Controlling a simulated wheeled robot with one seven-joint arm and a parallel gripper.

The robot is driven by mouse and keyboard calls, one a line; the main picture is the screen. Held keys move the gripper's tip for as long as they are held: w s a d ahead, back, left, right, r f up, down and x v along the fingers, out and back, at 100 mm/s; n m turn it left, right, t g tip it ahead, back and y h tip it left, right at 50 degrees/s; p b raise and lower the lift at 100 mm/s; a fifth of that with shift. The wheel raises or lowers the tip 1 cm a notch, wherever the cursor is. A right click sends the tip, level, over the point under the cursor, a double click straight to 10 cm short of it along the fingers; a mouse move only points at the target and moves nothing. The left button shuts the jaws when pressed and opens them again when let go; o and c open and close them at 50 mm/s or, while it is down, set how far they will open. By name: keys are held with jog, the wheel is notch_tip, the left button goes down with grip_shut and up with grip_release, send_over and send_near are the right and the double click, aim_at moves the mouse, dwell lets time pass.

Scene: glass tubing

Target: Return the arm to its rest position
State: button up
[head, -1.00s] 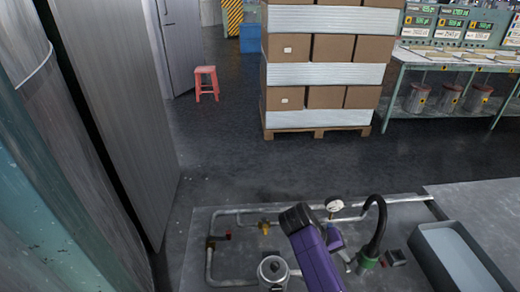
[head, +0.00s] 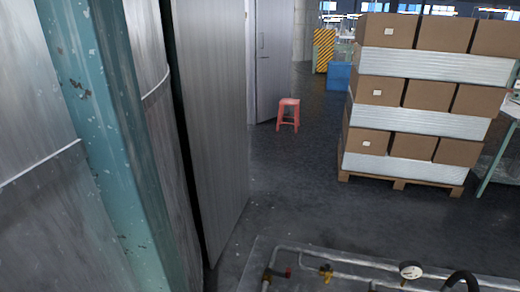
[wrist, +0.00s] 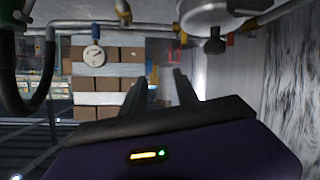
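My gripper (wrist: 160,88) shows only in the wrist view, with its purple body along the bottom. Its two dark fingers stand apart, with no object visible between them, so it is open. The arm is out of the head view. In the wrist view, a white-faced gauge (wrist: 94,55) is left of the fingers, and a round metal vessel (wrist: 212,14) is at the upper right. Neither touches the fingers.
The head view shows pipework (head: 340,275) along the bottom edge, with the gauge on it. A boxed pallet (head: 415,110) stands at right and a red stool (head: 288,114) farther back. Grey panels (head: 205,120) and a teal post (head: 105,140) fill the left. The middle floor is clear.

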jog(key=s+a+r+y, duration=0.1)
jog(key=s+r, duration=0.3)
jog(key=s, duration=0.7)
jog(key=s+a+r+t, duration=0.1)
jog(key=s+a+r, duration=0.2)
jog(key=s, duration=0.8)
jog(key=s+a+r+y, duration=0.1)
jog(key=s+r, duration=0.4)
jog(key=s, duration=0.6)
jog(key=shift+s+a+r+m+y, duration=0.2)
jog(key=shift+a+r+m+y, duration=0.1)
jog(key=shift+a, duration=0.15)
